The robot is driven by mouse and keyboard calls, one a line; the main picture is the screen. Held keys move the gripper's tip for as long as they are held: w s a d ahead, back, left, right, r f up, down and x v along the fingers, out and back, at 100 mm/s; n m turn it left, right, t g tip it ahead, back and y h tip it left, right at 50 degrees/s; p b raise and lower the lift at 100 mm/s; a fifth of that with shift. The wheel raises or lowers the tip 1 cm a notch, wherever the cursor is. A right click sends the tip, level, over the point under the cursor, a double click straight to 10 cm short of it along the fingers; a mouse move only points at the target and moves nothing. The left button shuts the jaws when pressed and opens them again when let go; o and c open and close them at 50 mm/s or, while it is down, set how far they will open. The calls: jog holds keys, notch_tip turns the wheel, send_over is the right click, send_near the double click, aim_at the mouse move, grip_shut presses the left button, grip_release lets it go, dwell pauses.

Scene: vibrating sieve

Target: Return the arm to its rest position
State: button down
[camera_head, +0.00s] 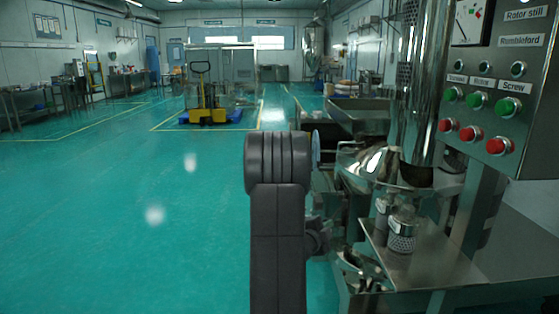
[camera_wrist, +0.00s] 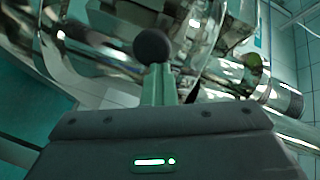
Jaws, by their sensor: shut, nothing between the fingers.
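My dark grey arm (camera_head: 278,220) rises upright in the middle of the head view, and its rounded joint is at the top. My gripper is not clearly visible in the head view. In the wrist view my gripper (camera_wrist: 162,75) shows its pale fingers together, with nothing seen between them. A dark round knob (camera_wrist: 152,47) appears just beyond the fingertips; I cannot tell whether they touch. Shiny metal pipes and machine parts fill the background there.
A steel machine (camera_head: 410,90) stands close on the right, with a control panel (camera_head: 495,90) of green and red buttons. A metal table (camera_head: 510,245) carries a perforated canister (camera_head: 402,232). A yellow pallet truck (camera_head: 205,105) stands far back. The green floor (camera_head: 110,220) on the left is clear.

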jog(key=shift+s+d+r+n+t+y+b, duration=0.2)
jog(key=shift+d+n+y+b, duration=0.15)
jog(key=shift+d, duration=0.15)
jog(key=shift+s+d+r+n+t+y+b, duration=0.1)
jog(key=shift+d+n+t+y+b, duration=0.15)
jog(key=shift+d+y, duration=0.15)
jog(key=shift+d, duration=0.1)
